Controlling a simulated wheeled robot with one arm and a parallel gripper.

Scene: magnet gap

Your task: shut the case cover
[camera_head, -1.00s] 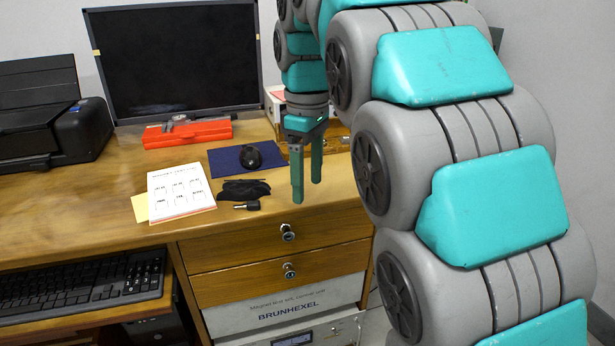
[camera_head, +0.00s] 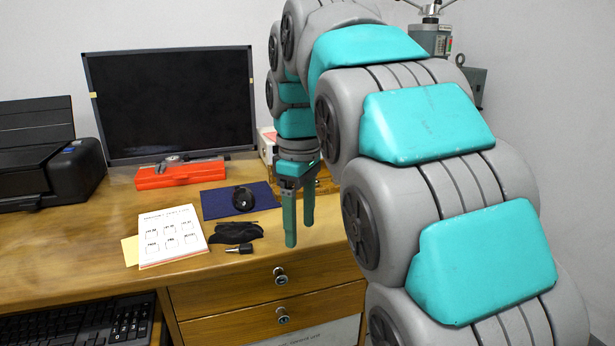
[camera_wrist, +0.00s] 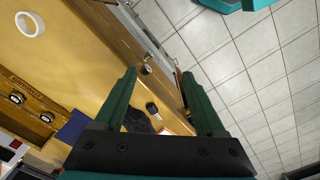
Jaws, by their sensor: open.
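A flat red-orange case (camera_head: 181,174) lies on the desk in front of the monitor, with a grey metal piece showing at its upper left. I cannot tell how its cover stands. A wooden box (camera_head: 325,182) stands behind my gripper, mostly hidden by it; a wooden box with dark round fittings (camera_wrist: 30,100) shows at the left in the wrist view. My gripper (camera_head: 300,235) points down over the desk's front right part, open and empty, apart from the case. Its two green fingers (camera_wrist: 159,73) are spread in the wrist view.
A mouse (camera_head: 243,198) on a blue mat (camera_head: 217,204), a black cloth (camera_head: 236,232), a key fob (camera_head: 239,249) and a printed sheet (camera_head: 173,234) lie left of my gripper. A printer (camera_head: 50,160) stands far left. A white ring (camera_wrist: 30,24) lies on the wood.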

